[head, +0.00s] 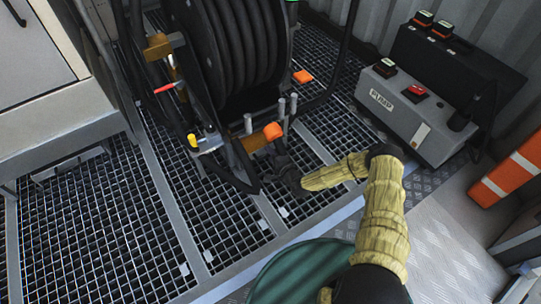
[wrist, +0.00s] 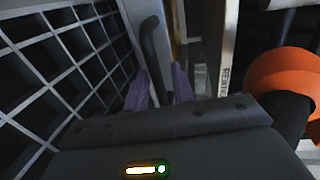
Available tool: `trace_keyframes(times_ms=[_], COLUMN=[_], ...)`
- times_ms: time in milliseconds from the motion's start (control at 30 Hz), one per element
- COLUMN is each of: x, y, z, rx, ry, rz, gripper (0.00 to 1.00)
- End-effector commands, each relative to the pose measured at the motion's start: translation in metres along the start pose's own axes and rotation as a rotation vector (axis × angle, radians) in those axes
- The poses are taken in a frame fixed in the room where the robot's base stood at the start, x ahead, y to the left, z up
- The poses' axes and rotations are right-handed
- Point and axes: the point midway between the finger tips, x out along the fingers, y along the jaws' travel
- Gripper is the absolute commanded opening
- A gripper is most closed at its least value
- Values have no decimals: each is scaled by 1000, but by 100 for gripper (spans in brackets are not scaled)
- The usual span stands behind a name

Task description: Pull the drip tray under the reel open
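The black hose reel (head: 235,50) stands on the grating in the head view. A low dark edge (head: 230,178) shows below it, perhaps the drip tray; most of the tray is hidden. My gripper (head: 282,168) is low at the reel's front right, its fingertips hard to make out there. In the wrist view, my gripper's two purplish fingers (wrist: 160,88) are apart. A dark curved bar handle (wrist: 153,45) runs down between them. I cannot tell whether either finger touches it. A pale upright panel with lettering (wrist: 228,50) stands just right of the handle.
An orange knob (head: 273,131) is close above my gripper; an orange rounded part (wrist: 280,75) fills the wrist view's right. The grey pump box (head: 405,110) stands at right. Floor grating (head: 90,225) is open at front left. A green drum (head: 300,275) is near front.

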Motion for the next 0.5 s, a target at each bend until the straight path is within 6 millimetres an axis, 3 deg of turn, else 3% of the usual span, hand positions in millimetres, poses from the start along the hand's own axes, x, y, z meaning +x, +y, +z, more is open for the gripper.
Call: trace_keyframes(times_ms=[100, 233, 500], x=[0, 0, -1], y=[0, 0, -1], z=[0, 0, 0], rx=[0, 0, 0], ry=[0, 0, 1], rz=[0, 0, -1], gripper=[24, 0, 0])
